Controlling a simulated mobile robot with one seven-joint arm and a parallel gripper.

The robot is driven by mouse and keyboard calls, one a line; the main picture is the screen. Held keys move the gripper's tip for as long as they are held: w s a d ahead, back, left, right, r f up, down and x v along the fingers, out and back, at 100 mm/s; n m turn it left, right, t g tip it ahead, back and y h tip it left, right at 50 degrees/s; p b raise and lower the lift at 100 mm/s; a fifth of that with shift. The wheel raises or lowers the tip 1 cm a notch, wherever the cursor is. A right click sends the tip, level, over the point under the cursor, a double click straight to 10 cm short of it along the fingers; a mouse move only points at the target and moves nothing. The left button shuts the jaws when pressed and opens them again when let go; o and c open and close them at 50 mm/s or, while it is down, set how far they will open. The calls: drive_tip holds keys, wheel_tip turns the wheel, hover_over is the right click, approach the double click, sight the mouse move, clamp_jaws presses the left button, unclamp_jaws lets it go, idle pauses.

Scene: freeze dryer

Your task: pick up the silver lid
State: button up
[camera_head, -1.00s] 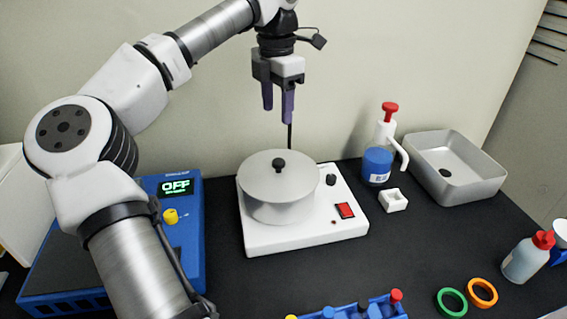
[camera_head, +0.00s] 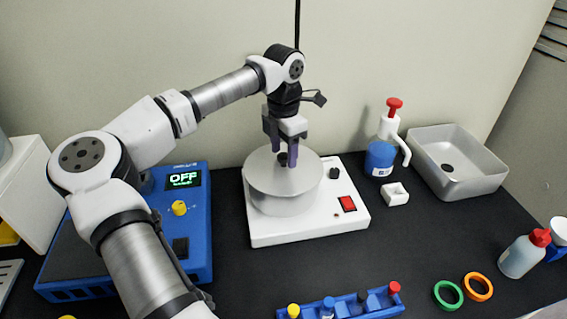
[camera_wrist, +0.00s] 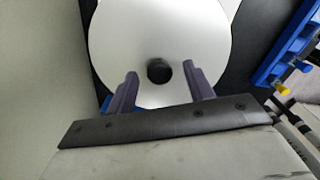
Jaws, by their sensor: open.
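The silver lid (camera_head: 262,178) is a flat round disc with a black knob (camera_head: 283,158) at its centre. It lies on a silver round pot (camera_head: 284,204) on a white hotplate-like base. In the wrist view the lid (camera_wrist: 155,35) fills the upper middle, with its knob (camera_wrist: 159,71) between the two fingertips. My gripper (camera_head: 289,158) points down over the lid, with its purple fingers on either side of the knob. In the wrist view my gripper (camera_wrist: 159,72) is open, with a gap between each finger and the knob. Whether the fingertips touch the lid cannot be told.
The white base (camera_head: 320,222) has a red switch. A blue device (camera_head: 190,240) reading OFF stands at left. A blue pump bottle (camera_head: 381,155), a small white block (camera_head: 395,194) and a grey basin (camera_head: 478,180) are at right. A blue tube rack (camera_head: 340,306) is in front.

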drive_tip(key=shift+f, duration=0.25)
clamp_jaws()
drive_tip(key=shift+r, duration=0.1)
